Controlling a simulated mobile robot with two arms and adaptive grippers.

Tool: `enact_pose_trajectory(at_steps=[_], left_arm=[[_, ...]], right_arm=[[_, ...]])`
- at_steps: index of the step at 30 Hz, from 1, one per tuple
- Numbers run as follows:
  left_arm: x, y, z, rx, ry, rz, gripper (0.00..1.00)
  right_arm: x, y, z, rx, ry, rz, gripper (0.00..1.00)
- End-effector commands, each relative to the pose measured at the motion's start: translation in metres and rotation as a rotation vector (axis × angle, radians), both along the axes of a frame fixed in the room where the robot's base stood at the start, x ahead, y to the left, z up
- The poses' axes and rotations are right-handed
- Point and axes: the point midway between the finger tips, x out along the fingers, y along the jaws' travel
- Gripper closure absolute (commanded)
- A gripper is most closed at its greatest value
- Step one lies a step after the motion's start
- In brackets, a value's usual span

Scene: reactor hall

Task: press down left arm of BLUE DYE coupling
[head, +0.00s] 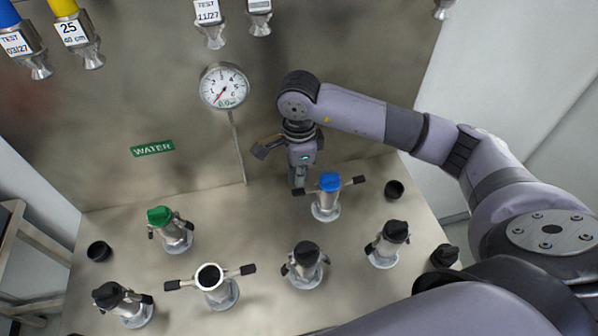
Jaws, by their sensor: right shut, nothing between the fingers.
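The BLUE DYE coupling (326,205) is the metal fitting with a blue cap (330,182) on the steel panel, right of centre. Its two black-tipped arms stand out to the sides. The left arm (303,192) ends right by the fingertips of my right gripper (297,182); the right arm (354,181) reaches out freely. My right gripper points down, shut and empty, just left of the blue cap. I cannot tell whether its fingertips touch the left arm or are just behind it. My left gripper is not in view.
A green-capped coupling (172,234), an uncapped coupling with spread arms (215,288) and several black-capped couplings (306,266) stand around. A pressure gauge (224,86) and a WATER label (153,148) are on the back wall. Hose ends (82,42) hang above.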

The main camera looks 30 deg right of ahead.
Motion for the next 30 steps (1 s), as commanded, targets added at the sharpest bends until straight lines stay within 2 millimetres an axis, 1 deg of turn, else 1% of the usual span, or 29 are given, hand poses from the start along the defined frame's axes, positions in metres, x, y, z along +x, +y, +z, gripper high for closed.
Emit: enact_pose_trajectory(at_steps=[1,3,7,11,18,26,30], left_arm=[[0.008,0.0,-0.004,0.0,-0.011,0.0,0.6],[0.017,-0.001,-0.005,-0.002,-0.025,0.0,0.6],[0.027,-0.002,-0.009,-0.005,-0.041,-0.001,0.6],[0.024,-0.002,-0.014,-0.004,-0.037,-0.001,0.6],[0.014,-0.001,-0.022,-0.002,-0.021,-0.001,0.6],[0.012,-0.001,-0.025,-0.002,-0.017,-0.001,0.6],[0.012,-0.001,-0.038,-0.002,-0.018,-0.001,0.6]], right_arm=[[0.0,0.0,-0.006,0.0,0.001,0.0,1.0],[0.0,0.0,-0.011,-0.001,0.001,0.0,1.0],[-0.001,0.0,-0.02,0.0,0.002,-0.001,1.0],[0.0,0.0,-0.029,0.001,0.002,-0.001,1.0],[-0.001,0.0,-0.046,0.001,0.002,0.0,1.0],[-0.001,0.001,-0.063,0.0,0.003,-0.002,1.0],[-0.001,-0.001,-0.074,-0.002,0.001,-0.001,1.0]])
